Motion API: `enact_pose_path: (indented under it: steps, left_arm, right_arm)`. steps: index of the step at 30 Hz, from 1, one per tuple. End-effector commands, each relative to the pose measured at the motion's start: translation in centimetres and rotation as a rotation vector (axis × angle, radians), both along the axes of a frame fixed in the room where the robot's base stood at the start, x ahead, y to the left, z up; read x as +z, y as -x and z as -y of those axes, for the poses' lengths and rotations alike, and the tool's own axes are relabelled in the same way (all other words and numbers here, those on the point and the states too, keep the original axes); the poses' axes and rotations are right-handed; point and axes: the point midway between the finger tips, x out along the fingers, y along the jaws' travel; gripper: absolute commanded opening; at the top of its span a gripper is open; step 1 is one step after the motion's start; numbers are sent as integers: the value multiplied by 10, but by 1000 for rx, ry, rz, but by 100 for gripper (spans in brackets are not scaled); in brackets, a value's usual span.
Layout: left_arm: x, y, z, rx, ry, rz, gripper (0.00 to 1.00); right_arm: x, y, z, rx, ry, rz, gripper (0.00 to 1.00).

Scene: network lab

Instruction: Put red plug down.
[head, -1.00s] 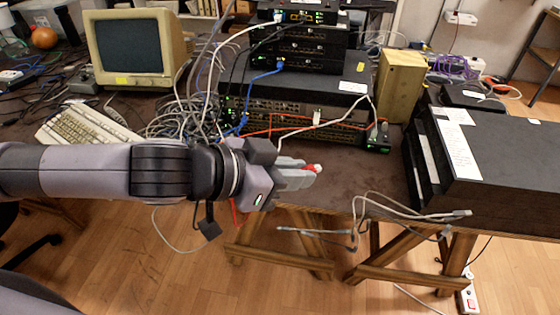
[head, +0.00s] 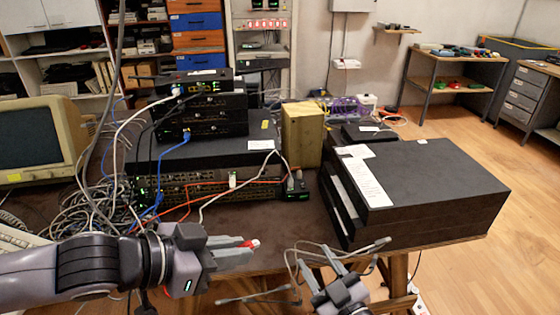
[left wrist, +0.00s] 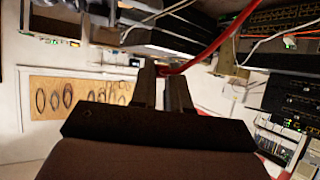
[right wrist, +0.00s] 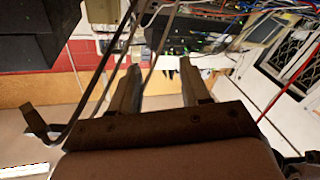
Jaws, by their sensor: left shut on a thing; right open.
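My left gripper (head: 246,248) is shut on the red plug (head: 253,243), holding it in front of the stack of network devices, near the table's front edge. Only the plug's red end shows past the fingertips. In the left wrist view, a red cable (left wrist: 215,45) runs from the fingertips (left wrist: 163,72) up to the right; the plug body is mostly hidden there. My right gripper (head: 328,277) is low at the front edge, beside grey cable ends. In the right wrist view its fingers (right wrist: 158,82) are apart with nothing gripped.
Network devices (head: 190,155) with blue, orange and white cables stand behind the left gripper. Large black boxes (head: 430,185) fill the right of the table. Grey cables (head: 345,250) hang over the front edge by the right gripper. Bare brown tabletop (head: 265,225) lies between.

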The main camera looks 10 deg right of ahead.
Motion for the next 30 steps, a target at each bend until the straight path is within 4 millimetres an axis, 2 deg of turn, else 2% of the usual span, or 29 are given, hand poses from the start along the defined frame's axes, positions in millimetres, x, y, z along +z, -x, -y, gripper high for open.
enact_pose_path:
  steps: [1,3,7,11,15,18,22,26,30]
  left_arm:
    - [0,0,0,0,0,0,0]
    - [0,0,0,0,0,0,0]
    - [0,0,0,0,0,0,0]
    - [0,0,0,1,0,0,0]
    - [0,0,0,1,0,0,0]
    - [0,0,0,1,0,0,0]
    - [0,0,0,1,0,0,0]
    - [0,0,0,1,0,0,0]
    - [0,0,0,1,0,0,0]
  right_arm:
    - [26,-14,-11,21,19,95,47]
    - [59,-26,-26,51,50,223,47]
    - [119,-39,-55,110,121,464,47]
    - [175,-39,-87,177,208,709,47]
    - [224,-26,-122,255,327,979,47]
    - [250,-12,-146,314,421,1172,47]
    - [271,11,-173,393,553,1425,47]
    - [281,33,-194,475,687,1674,47]
    - [279,52,-209,571,833,1935,47]
